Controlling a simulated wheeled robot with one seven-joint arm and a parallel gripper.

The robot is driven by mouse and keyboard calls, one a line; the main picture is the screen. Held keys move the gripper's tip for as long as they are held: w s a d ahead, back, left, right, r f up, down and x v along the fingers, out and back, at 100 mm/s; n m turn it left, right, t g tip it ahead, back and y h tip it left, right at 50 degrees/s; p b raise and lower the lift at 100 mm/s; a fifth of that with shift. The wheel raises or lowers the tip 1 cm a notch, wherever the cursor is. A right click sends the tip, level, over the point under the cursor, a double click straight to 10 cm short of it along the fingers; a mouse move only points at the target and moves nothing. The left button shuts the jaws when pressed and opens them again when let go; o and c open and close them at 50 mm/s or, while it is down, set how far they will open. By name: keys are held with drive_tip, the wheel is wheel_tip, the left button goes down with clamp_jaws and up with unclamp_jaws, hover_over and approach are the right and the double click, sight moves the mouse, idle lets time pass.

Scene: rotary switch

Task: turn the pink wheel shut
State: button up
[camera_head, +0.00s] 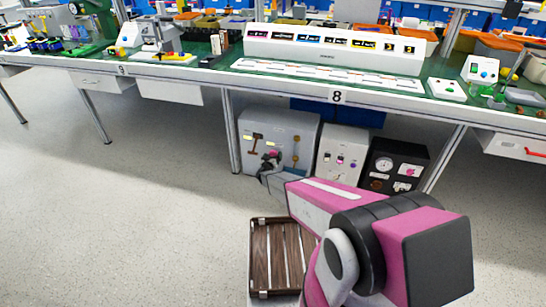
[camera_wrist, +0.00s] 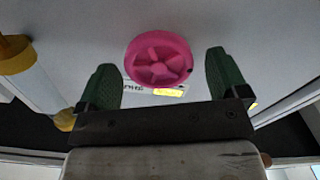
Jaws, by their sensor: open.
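The pink wheel (camera_wrist: 158,60) is a round handle with spokes, mounted on the face of a light grey panel box (camera_head: 300,133). In the wrist view it shows between the two green fingertips of my gripper (camera_wrist: 163,80), a little beyond them. The fingers are spread apart, and I see gaps between them and the rim. In the head view my gripper (camera_head: 270,164) is in front of the grey box and covers part of the wheel area. A yellow label (camera_wrist: 168,92) sits by the wheel.
A yellow-knobbed rod (camera_wrist: 16,52) stands at the left in the wrist view. A white box (camera_head: 341,150) and a black gauge box (camera_head: 396,166) stand right of the grey box. The long workbench (camera_head: 336,96) is overhead. A slatted wooden crate (camera_head: 283,222) is on the floor nearby.

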drive_tip(key=shift+w+d, duration=0.1)
drive_tip(key=shift+w, duration=0.2)
drive_tip(key=shift+c, duration=0.2)
drive_tip(key=c, duration=0.9)
